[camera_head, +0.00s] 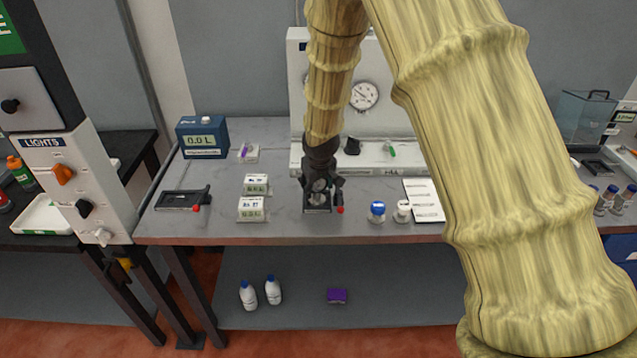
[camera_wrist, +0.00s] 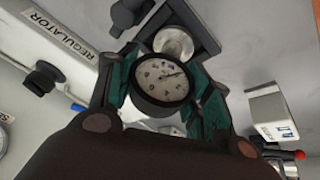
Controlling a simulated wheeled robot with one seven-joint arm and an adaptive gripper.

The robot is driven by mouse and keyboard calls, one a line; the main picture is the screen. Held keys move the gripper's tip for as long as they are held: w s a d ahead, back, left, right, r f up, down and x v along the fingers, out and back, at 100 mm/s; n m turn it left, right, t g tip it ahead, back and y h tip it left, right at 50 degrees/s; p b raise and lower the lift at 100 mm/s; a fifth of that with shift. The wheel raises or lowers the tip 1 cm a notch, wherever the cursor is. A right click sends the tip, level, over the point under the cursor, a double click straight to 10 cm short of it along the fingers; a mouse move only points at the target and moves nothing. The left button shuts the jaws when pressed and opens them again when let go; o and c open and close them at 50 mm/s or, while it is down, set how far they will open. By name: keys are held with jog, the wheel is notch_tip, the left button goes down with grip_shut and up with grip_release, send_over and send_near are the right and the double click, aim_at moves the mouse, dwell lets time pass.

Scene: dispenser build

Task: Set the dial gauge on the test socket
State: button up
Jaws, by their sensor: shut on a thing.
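My gripper (camera_head: 319,184) is shut on a round dial gauge, low over the front middle of the bench. In the wrist view the dial gauge (camera_wrist: 160,82) has a pale face and a black rim and sits between the green-padded fingers. A round metal piece (camera_wrist: 173,43), apparently the test socket, shows just beyond the gauge on a dark plate (camera_wrist: 200,30). In the head view a dark fixture (camera_head: 317,209) with a red-tipped lever lies directly under my gripper. I cannot tell whether the gauge touches the socket; the gripper hides the meeting point in the head view.
A blue-capped jar (camera_head: 377,211) and a white-topped jar (camera_head: 403,210) stand right. The white panel (camera_head: 298,110) with a wall gauge (camera_head: 364,96) rises behind. Another dark fixture (camera_head: 178,200) lies at left.

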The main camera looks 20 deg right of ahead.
jog(key=shift+f, duration=0.1)
jog(key=o, duration=0.9)
jog(key=shift+p+v, duration=1.1)
jog(key=shift+v, duration=0.85)
jog(key=shift+p+v, duration=2.05)
jog(key=shift+v, duration=1.5)
jog(key=shift+d, duration=0.1)
